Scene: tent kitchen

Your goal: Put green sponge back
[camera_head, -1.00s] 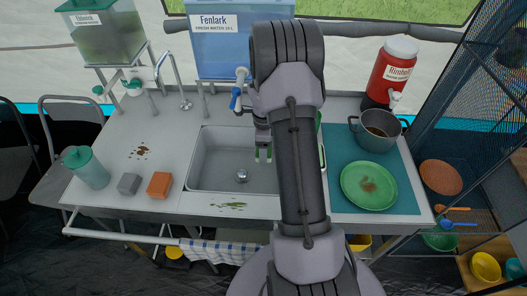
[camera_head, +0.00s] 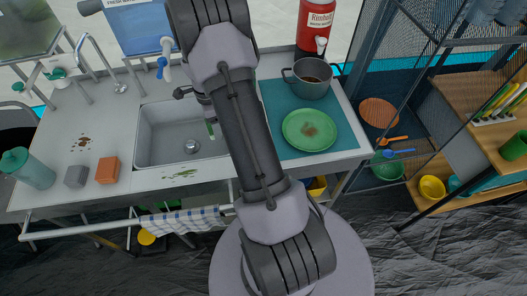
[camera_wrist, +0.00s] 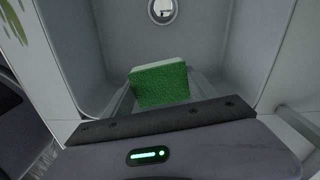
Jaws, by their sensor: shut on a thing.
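The green sponge (camera_wrist: 160,85) is held between my gripper's fingers in the wrist view, above the sink basin. In the head view only a small green piece of the sponge (camera_head: 211,130) shows beside my arm. My gripper (camera_head: 207,122) is shut on it, over the right part of the sink (camera_head: 150,150), partly hidden by my arm. A grey sponge-like block (camera_head: 75,176) and an orange one (camera_head: 107,169) stand side by side on the counter left of the sink.
A teal bottle (camera_head: 28,170) stands at the counter's left end. A tap (camera_head: 165,60) is behind the sink. Right of my arm are a green plate (camera_head: 310,130) with a brown stain and a pot (camera_head: 311,80). Brown and green smears mark the counter. A mesh rack (camera_head: 400,100) stands at right.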

